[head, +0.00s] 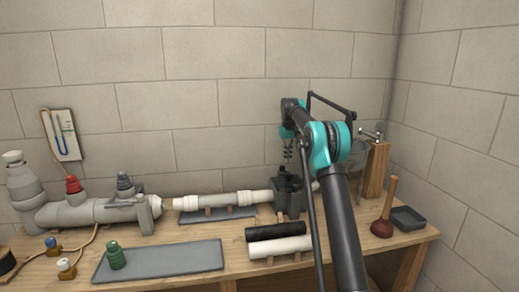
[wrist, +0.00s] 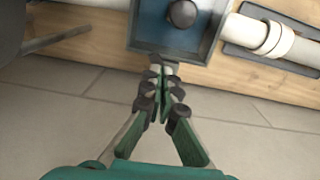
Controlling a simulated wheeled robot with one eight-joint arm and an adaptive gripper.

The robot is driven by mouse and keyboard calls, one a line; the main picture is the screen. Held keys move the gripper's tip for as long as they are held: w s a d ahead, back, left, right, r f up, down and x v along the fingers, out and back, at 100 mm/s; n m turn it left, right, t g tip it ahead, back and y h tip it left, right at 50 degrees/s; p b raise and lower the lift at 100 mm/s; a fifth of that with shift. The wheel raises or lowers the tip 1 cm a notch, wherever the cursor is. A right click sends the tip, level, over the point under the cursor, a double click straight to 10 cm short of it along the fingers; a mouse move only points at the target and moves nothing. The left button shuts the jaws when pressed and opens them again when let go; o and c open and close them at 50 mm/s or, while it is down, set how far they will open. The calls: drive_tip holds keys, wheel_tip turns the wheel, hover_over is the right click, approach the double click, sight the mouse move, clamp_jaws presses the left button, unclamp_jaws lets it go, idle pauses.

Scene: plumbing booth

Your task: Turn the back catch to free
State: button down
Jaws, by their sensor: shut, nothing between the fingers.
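A dark grey box (head: 288,197) stands in the pipe line on the bench. In the wrist view the box (wrist: 218,42) is open-topped, with a blue inside and a round dark knob (wrist: 182,13). My gripper (head: 288,158) is above and behind the box in the head view. In the wrist view my gripper (wrist: 156,66) is shut and empty, its tips close to the middle of the box's back wall. A small dark piece there may be the back catch; the fingertips partly cover it, so its position and any contact are unclear.
A white pipe (head: 232,200) enters the box from the left. Black and white tubes (head: 275,232) lie in front. A wooden post (head: 375,170) and a plunger (head: 385,215) stand to the right. The block wall (head: 235,125) is close behind.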

drive_tip(key=shift+r, duration=0.8)
drive_tip(key=shift+a+f, duration=0.45)
drive_tip(key=shift+f, duration=0.55)
drive_tip(key=shift+a+f, duration=0.45)
drive_tip(key=shift+f, duration=0.6)
drive_tip(key=shift+a+f, duration=0.45)
drive_tip(key=shift+f, duration=0.55)
drive_tip(key=shift+w+d, duration=0.15)
drive_tip(key=shift+d, duration=0.5)
drive_tip(key=shift+w+d, duration=0.2)
drive_tip(key=shift+d, duration=0.3)
drive_tip(key=shift+s, duration=0.1)
drive_tip(key=shift+s+d, duration=0.2)
wheel_tip(320, 180, up, 6)
